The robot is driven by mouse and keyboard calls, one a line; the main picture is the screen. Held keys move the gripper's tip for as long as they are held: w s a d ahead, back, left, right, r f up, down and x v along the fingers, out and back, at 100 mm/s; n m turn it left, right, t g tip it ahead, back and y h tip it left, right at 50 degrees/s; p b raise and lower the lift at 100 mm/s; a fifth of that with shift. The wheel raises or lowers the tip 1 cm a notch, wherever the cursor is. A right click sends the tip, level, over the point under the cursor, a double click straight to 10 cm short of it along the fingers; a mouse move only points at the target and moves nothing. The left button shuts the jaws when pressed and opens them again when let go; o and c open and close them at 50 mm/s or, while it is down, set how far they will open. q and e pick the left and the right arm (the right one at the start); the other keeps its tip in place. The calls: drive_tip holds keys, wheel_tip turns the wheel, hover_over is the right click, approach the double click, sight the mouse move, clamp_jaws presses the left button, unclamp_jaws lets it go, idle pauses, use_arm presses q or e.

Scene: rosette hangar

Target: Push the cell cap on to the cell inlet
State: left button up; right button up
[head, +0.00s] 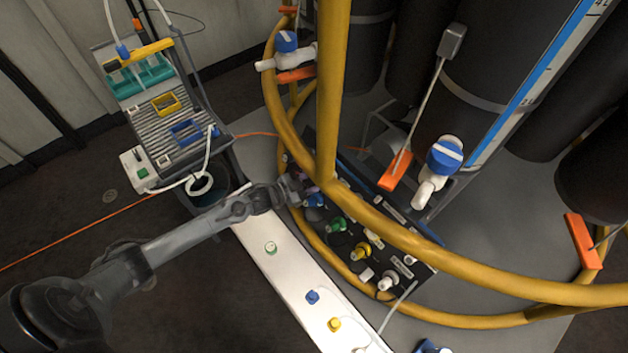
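A dark panel (405,262) behind the yellow rail carries a row of fittings: blue (314,200), green (337,224), yellow (361,250) and white (387,281). I cannot tell which is the cell inlet. Small caps or plugs lie on the white bench strip: green and white (270,247), blue (312,296) and yellow (334,323). I cannot tell which is the cell cap. My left gripper (293,188) is at the panel's left end, beside the blue fitting. Its fingers are too small and dark to tell whether they are open or hold anything. My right gripper is not in view.
A yellow tubular rail (430,252) with an upright post (331,90) curves across and partly hides the panel. Tall dark cylinders (490,60) stand behind it. A rack trolley (165,115) stands at the upper left. The white bench strip (285,275) has clear stretches.

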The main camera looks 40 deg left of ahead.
use_arm(q)
drive_tip(key=shift+w, duration=0.1)
idle(0.3)
drive_tip(key=o, duration=1.1)
drive_tip(key=p+v, duration=0.4)
drive_tip(key=v, duration=0.7)
drive_tip(key=shift+d, duration=0.1)
